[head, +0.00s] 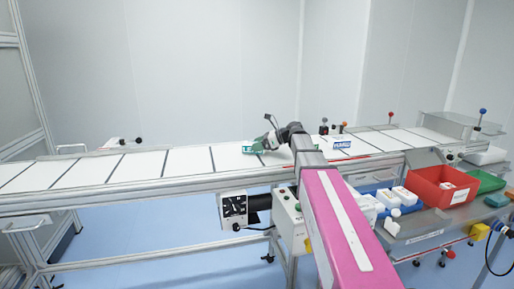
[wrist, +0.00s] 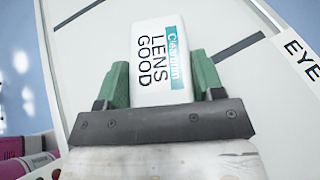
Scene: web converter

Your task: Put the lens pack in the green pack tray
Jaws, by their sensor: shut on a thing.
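The lens pack (wrist: 157,62) is a white box with a teal band and the words "LENS GOOD". In the wrist view it sits between the two green fingers of my gripper (wrist: 160,85), which is shut on it. In the head view my gripper (head: 262,143) is over the white conveyor, with the lens pack's teal side (head: 252,148) showing at its left. I cannot tell if the pack touches the belt. The green pack tray (head: 486,181) is at the far right of the head view, beyond the red bin.
The white conveyor (head: 130,166) runs across the view. A red bin (head: 443,187) stands on the lower side table with several white boxes (head: 405,195) beside it. A blue-and-white box (head: 341,142) is on the conveyor right of my gripper. A clear cover (head: 447,124) is at the right end.

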